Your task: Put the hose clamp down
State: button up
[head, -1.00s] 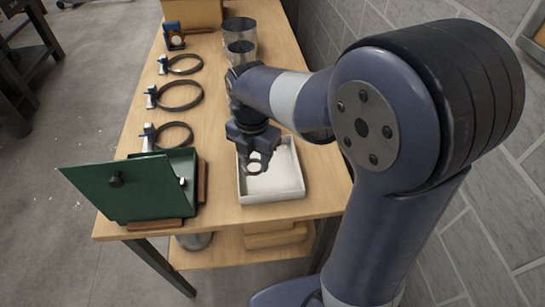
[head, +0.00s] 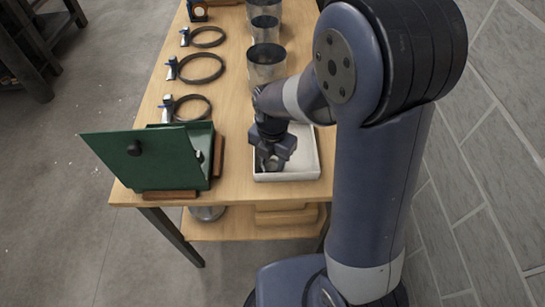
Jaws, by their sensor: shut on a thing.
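My gripper (head: 271,163) points down inside the white tray (head: 302,175) at the near right of the bench. It is shut on the hose clamp, which is small and mostly hidden by the fingers. A greyish shape shows between the fingertips, close to the tray floor; I cannot tell whether it touches the floor. Three larger ring clamps with blue and silver screw housings lie in a row on the left side of the bench: a near one (head: 190,97), a middle one (head: 200,81) and a far one (head: 208,44).
An open green case (head: 155,160) stands at the bench's near left corner, beside the tray. Bare wood (head: 235,110) lies between the rings and the tray. A block wall (head: 480,150) runs along the right.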

aim_at(273, 162)
jog(key=shift+f, duration=0.15)
jog(key=o, duration=0.7)
notch_tip(273, 162, up, 12)
jog(key=shift+r, duration=0.2)
jog(key=shift+o, duration=0.5)
